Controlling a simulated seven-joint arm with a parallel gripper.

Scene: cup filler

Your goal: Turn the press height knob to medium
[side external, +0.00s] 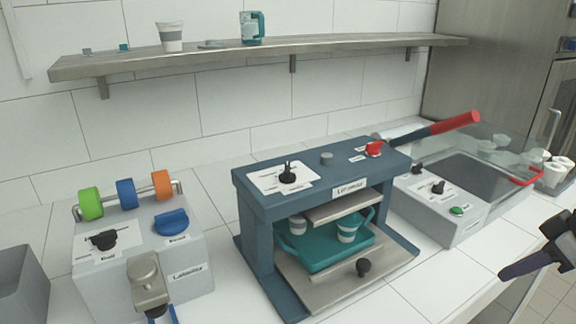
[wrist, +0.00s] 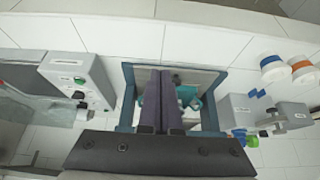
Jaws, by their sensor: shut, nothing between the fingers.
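The blue press (side external: 262,215) stands mid-counter. A black knob (side external: 288,174) sits on a white marked plate (side external: 265,180) on its top; the plate's lettering is too small to read. A grey button (side external: 326,158) and a red switch (side external: 373,149) are on the same top. My gripper (side external: 505,274) is at the right edge, shut and empty, well apart from the press and its knob. In the wrist view my shut fingers (wrist: 164,72) cover the middle of the press (wrist: 128,100), and I cannot make out the knob there.
A teal tray (side external: 325,262) with cups stands inside the press. A red-handled lever (side external: 455,124) rises over the right-hand machine (side external: 450,225). A grey dispenser with coloured rolls (side external: 195,255) stands left. A shelf (side external: 215,62) with cups hangs behind. Free air lies in front of the counter.

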